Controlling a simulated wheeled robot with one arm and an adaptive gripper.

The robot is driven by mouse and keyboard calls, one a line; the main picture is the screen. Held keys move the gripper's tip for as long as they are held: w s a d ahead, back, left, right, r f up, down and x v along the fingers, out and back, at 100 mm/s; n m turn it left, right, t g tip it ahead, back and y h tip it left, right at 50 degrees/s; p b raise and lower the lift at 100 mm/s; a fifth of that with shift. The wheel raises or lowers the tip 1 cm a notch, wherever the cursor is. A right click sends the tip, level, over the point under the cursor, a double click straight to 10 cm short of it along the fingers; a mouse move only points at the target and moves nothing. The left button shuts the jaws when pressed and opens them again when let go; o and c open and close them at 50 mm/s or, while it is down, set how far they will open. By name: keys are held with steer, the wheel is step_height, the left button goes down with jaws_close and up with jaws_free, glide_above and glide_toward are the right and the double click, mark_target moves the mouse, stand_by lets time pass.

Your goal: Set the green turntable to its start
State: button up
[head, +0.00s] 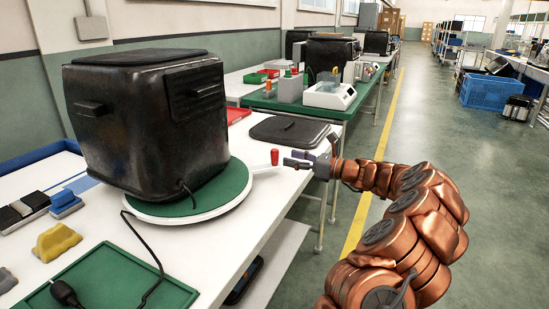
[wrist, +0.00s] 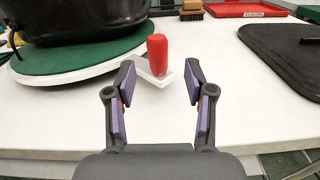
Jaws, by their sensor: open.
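The green turntable (head: 222,195) has a white rim and lies on the white table at the left. A black fryer (head: 150,120) stands on it. A white arm with an upright red knob (head: 274,157) sticks out from the turntable's right side. The red knob (wrist: 157,54) also shows in the wrist view, with the turntable (wrist: 85,58) to its left. My gripper (head: 293,158) is open and empty just right of the knob in the head view. In the wrist view my gripper (wrist: 160,83) has its purple-padded fingers spread, with the knob ahead between them.
A black lid (head: 290,131) lies on the table behind my gripper. A green tray (head: 115,280) with a black cable is at the front left, near a yellow block (head: 56,242). A brush (wrist: 191,10) and a red tray (wrist: 245,9) lie farther back. The aisle at right is free.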

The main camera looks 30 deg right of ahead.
mark_target(278, 155)
steer(key=x, duration=0.6)
steer(key=shift+w+a+b, duration=0.2)
steer(key=shift+a+b, duration=0.15)
jaws_close()
stand_by(0.4)
